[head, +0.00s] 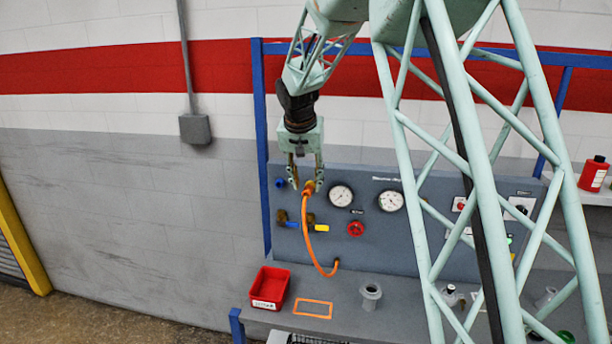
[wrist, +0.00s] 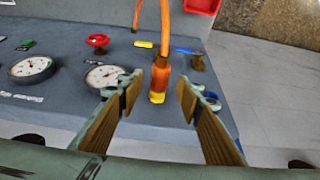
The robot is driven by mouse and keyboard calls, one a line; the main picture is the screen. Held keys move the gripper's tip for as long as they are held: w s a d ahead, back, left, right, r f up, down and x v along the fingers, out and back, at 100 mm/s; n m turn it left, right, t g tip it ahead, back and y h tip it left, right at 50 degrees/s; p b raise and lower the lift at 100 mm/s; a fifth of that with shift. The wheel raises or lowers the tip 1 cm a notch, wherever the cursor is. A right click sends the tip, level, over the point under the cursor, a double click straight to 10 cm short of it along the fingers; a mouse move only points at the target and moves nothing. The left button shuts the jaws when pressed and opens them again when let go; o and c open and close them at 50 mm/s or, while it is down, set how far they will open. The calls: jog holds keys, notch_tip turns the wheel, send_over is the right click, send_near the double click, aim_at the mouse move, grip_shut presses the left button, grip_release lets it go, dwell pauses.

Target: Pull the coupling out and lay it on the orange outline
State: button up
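The orange coupling (head: 309,188) with a yellow end sits at the upper left of the grey panel, on the end of an orange hose (head: 314,240). The hose loops down to the panel's lower edge. In the wrist view the coupling (wrist: 160,78) shows upright between my fingers, with gaps on both sides. My gripper (head: 306,182) is open and points down at the coupling from above; it also shows in the wrist view (wrist: 158,92). The orange outline (head: 313,309) is a bare rectangle on the grey bench below the panel.
A red bin (head: 269,287) stands left of the outline, and a grey flanged cup (head: 371,296) stands right of it. Gauges (head: 341,195), a red knob (head: 356,229) and yellow- and blue-handled valves (head: 319,228) sit near the hose. A blue frame post (head: 262,150) rises left of the panel.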

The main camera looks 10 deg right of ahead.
jog(key=shift+x, duration=1.4)
jog(key=shift+c, duration=0.3)
jog(key=c, duration=0.9)
jog(key=shift+s+a+b, duration=0.3)
jog(key=shift+s+b, duration=0.2)
jog(key=shift+s, duration=0.25)
jog(key=shift+s+a+b, duration=0.35)
jog(key=shift+s+b, duration=0.15)
jog(key=shift+s, duration=0.25)
jog(key=shift+s+a+b, duration=0.3)
jog(key=shift+s+b, duration=0.2)
jog(key=shift+s, duration=0.3)
